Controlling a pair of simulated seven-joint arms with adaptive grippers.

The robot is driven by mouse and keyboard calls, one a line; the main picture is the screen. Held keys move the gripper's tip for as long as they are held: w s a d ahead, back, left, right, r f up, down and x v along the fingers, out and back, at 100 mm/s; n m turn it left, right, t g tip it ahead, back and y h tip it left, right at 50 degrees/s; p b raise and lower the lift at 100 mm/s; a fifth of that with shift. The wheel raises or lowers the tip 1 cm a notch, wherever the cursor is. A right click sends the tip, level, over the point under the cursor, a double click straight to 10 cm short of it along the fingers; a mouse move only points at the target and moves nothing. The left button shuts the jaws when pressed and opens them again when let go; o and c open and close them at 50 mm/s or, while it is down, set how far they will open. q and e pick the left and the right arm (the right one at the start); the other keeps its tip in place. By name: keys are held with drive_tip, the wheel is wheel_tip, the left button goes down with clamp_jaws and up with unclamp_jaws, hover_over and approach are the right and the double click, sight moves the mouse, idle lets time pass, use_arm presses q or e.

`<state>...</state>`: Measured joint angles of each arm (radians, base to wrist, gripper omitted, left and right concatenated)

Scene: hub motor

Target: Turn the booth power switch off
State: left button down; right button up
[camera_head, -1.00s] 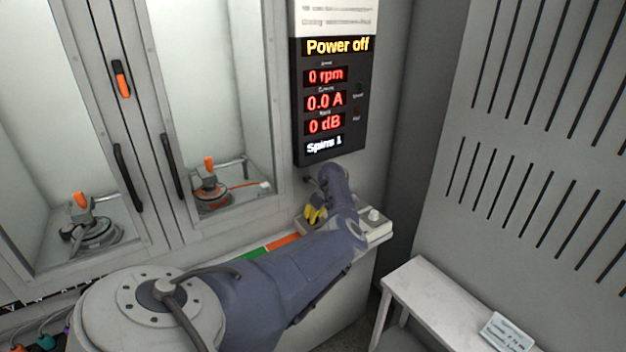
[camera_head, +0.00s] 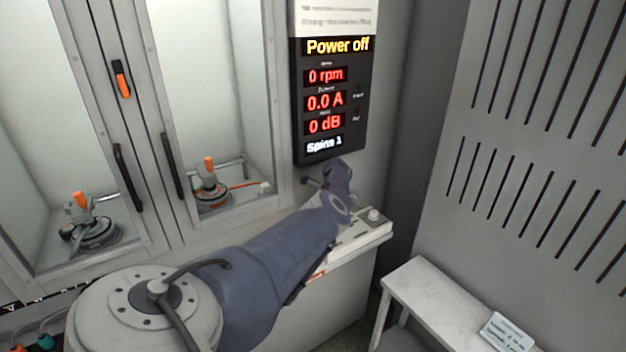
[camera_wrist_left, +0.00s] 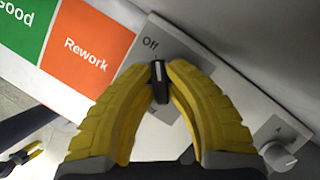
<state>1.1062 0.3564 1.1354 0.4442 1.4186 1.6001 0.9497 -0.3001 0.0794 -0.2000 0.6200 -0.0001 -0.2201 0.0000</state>
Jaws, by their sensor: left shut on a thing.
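The booth power switch is a small black knob (camera_wrist_left: 160,88) with a white mark, on a grey plate labelled "Off" (camera_wrist_left: 150,43) in the left wrist view. The white mark points up, roughly toward that label. My left gripper (camera_wrist_left: 160,78) has its yellow fingers closed on the knob from both sides. In the head view my forearm hides the gripper and the switch. The display (camera_head: 331,100) reads "Power off", 0 rpm, 0.0 A and 0 dB. A small dark-and-yellow shape (camera_wrist_left: 20,158) at lower left of the wrist view looks like my right gripper; its jaws are unclear.
A grey dial (camera_wrist_left: 278,155) marked "A" sits right of the switch. Green "Good" (camera_wrist_left: 22,25) and orange "Rework" (camera_wrist_left: 86,50) patches lie left. Glass cabinet doors with black handles (camera_head: 128,178) stand at left. A small white table (camera_head: 440,305) stands at right.

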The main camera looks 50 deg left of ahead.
use_arm(q)
drive_tip(key=c, duration=1.4)
unclamp_jaws()
drive_tip(key=shift+w+d+r, duration=0.1)
drive_tip(key=shift+d+r, duration=0.05)
drive_tip(key=shift+r, duration=0.25)
drive_tip(key=v, duration=0.3)
drive_tip(key=shift+w+d+r, duration=0.1)
drive_tip(key=shift+d+r, duration=0.05)
drive_tip(key=shift+r, duration=0.15)
drive_tip(key=w+d, duration=0.2)
drive_tip(key=d, duration=0.1)
drive_tip(key=w+d, duration=0.2)
drive_tip(key=d, duration=0.2)
drive_tip(key=w+d, duration=0.2)
drive_tip(key=d, duration=0.1)
drive_tip(key=shift+d+r, duration=0.2)
drive_tip(key=shift+a, duration=0.1)
